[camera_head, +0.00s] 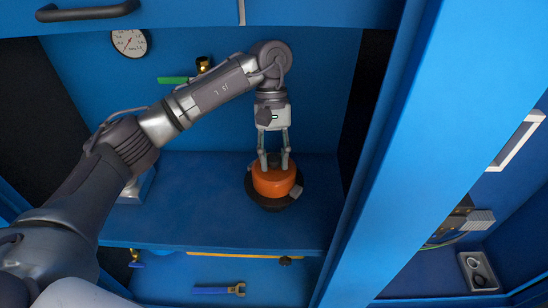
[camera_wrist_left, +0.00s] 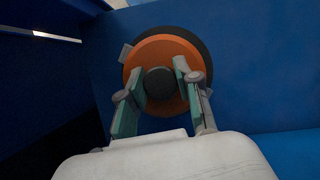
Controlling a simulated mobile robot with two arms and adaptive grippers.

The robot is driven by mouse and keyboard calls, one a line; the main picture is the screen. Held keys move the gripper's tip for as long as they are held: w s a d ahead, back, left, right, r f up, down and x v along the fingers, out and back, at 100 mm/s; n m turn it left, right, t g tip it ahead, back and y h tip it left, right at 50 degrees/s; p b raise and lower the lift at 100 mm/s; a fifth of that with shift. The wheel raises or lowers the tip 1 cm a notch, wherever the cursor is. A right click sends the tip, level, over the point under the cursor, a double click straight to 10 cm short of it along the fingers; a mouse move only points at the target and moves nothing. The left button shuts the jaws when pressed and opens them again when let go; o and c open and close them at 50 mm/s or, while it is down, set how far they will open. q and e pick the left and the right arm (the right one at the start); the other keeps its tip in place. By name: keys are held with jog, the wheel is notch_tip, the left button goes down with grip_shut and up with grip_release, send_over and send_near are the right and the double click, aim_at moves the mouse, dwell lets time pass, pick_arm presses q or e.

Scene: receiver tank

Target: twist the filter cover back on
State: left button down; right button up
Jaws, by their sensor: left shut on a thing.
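The orange filter cover (camera_head: 273,181) sits on a round black base (camera_head: 272,202) on the blue shelf. A small tab sticks out at its right side. My left gripper (camera_head: 273,163) comes down on the cover from above. In the left wrist view, its two fingers (camera_wrist_left: 158,92) stand on either side of the dark round knob (camera_wrist_left: 160,83) in the middle of the orange cover (camera_wrist_left: 140,56), shut on it. Whether the cover is fully seated on the base cannot be told. My right gripper is not in view.
A pressure gauge (camera_head: 129,42) and a valve with a green handle (camera_head: 173,80) are on the back wall. A blue wrench (camera_head: 218,290) lies on the lower level. A blue cabinet post (camera_head: 385,160) stands right of the cover.

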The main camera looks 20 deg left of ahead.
pick_arm(q)
jog(key=c, duration=0.7)
grip_release()
jog(key=o, duration=0.7)
